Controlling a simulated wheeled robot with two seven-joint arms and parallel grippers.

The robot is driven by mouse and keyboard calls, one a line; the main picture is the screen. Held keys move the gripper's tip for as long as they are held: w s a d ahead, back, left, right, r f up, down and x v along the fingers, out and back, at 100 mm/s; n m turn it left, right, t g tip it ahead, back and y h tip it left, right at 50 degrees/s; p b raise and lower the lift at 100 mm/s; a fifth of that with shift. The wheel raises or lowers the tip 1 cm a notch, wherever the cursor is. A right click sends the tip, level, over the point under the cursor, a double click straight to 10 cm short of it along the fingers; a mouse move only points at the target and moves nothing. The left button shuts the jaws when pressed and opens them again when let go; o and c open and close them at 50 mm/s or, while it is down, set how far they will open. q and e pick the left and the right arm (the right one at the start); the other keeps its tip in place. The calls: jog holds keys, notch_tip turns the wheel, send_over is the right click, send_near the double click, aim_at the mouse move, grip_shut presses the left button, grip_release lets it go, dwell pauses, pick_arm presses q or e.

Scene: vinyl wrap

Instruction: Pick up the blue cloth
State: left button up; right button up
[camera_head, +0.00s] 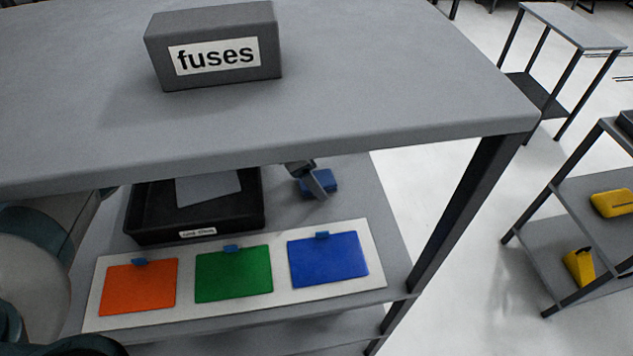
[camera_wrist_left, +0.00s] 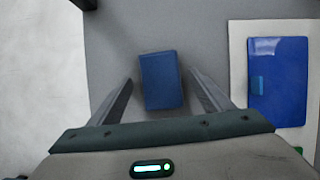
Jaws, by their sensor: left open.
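The blue cloth (camera_wrist_left: 161,80) is a small, flat, folded-looking blue rectangle lying on the grey shelf. In the head view the cloth (camera_head: 325,182) lies behind the blue sheet, right of the black tray. My left gripper (camera_wrist_left: 160,82) is open, with the cloth between its two fingers in the wrist view; a gap shows on each side. In the head view only a finger part of my left gripper (camera_head: 314,178) shows at the cloth, the rest hidden under the upper shelf. The height of the fingers above the cloth is unclear. My right gripper is not in view.
A white board (camera_head: 191,312) holds orange (camera_head: 139,289), green (camera_head: 233,276) and blue (camera_head: 328,261) sheets with blue tabs. A black tray (camera_head: 194,238) stands behind it. The upper shelf (camera_head: 350,90), bearing a grey fuses box (camera_head: 213,45), overhangs. A dark post (camera_head: 460,215) stands right.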

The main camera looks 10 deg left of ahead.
aim_at(322, 177)
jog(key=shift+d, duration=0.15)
pick_arm(q)
jog(key=shift+c, duration=0.6)
jog(key=c, duration=1.1)
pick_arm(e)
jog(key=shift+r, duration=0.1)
